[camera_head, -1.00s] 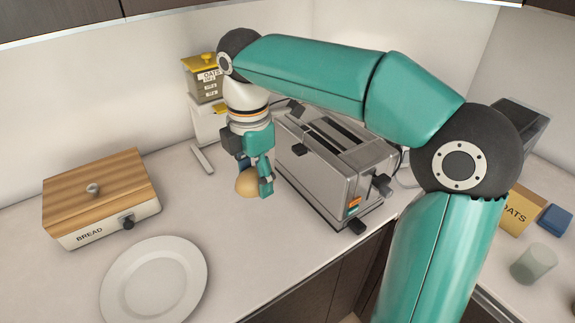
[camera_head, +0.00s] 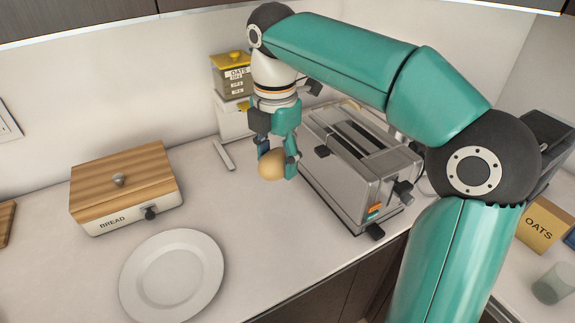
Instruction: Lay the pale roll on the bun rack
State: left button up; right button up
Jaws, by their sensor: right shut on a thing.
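The pale roll (camera_head: 271,166) is a rounded tan piece held low in my right gripper (camera_head: 277,160), whose fingers are closed around its sides and hide part of it. The gripper points down over the counter, left of the silver toaster (camera_head: 350,185). Roll and gripper appear apart from the toaster. The toaster has long dark slots on top and dark levers. My left gripper is not in view.
A wooden-lidded bread bin (camera_head: 122,185) stands left, with an empty white plate (camera_head: 172,276) in front. An oats dispenser (camera_head: 233,85) stands behind the gripper. An oats box (camera_head: 540,225) and a cup (camera_head: 553,283) are at right. Counter between plate and toaster is clear.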

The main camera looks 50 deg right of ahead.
jog(key=w+d+r+p, duration=0.1)
jog(key=d+r+p, duration=0.4)
jog(key=d, duration=0.5)
jog(key=s+d+r+m+p, duration=0.2)
jog(key=s+d+m+p, duration=0.1)
jog(key=d, duration=0.8)
jog(key=shift+s+d+r+m+p, duration=0.2)
jog(key=shift+s+m+p, duration=0.2)
jog(key=shift+s, duration=0.45)
jog(key=shift+f, duration=0.25)
notch_tip(320, 180, down, 7)
jog(key=b, duration=0.5)
jog(key=shift+f, duration=0.1)
